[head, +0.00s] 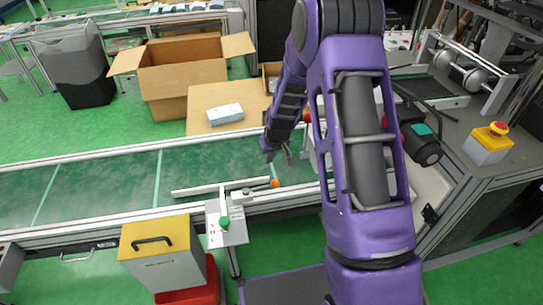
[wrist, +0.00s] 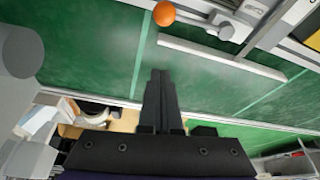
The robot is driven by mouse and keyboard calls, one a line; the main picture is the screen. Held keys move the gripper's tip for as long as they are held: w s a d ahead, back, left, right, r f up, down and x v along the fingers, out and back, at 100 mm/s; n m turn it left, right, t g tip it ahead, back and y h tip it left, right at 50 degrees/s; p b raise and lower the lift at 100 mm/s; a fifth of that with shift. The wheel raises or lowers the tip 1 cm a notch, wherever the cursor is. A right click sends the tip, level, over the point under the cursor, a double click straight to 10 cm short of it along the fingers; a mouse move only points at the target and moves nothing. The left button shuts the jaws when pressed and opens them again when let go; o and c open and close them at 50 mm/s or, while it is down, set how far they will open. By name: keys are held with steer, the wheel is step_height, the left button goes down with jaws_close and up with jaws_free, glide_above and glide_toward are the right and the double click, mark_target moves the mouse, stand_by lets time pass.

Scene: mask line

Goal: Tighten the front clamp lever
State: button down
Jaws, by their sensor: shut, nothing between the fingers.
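An orange ball knob (head: 275,183), which looks like the end of the clamp lever, sits at the near edge of the green conveyor, by the right end of a white guide bar (head: 205,188). The orange knob (wrist: 164,13) shows at the top of the wrist view, with the white bar (wrist: 222,58) to its right. I cannot tell the lever's angle or how tight it is. My gripper (head: 278,158) hangs over the belt, a little beyond the knob. In the wrist view my gripper (wrist: 158,76) has its fingers together and empty, apart from the knob.
A grey post box with a green knob (head: 224,223) stands at the conveyor's near side. A yellow-topped case (head: 155,240) is on the floor in front. The belt's left is clear.

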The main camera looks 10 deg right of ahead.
steer(key=x, duration=0.5)
steer(key=shift+s+d+f, duration=0.1)
steer(key=shift+s, duration=0.1)
steer(key=shift+s+d, duration=0.2)
steer(key=shift+s, duration=0.95)
steer(key=shift+s+d+f, duration=0.1)
steer(key=shift+s+f, duration=0.1)
steer(key=shift+s, duration=0.35)
steer(key=shift+s, duration=0.1)
steer(key=shift+s+m, duration=0.15)
steer(key=shift+m, duration=0.15)
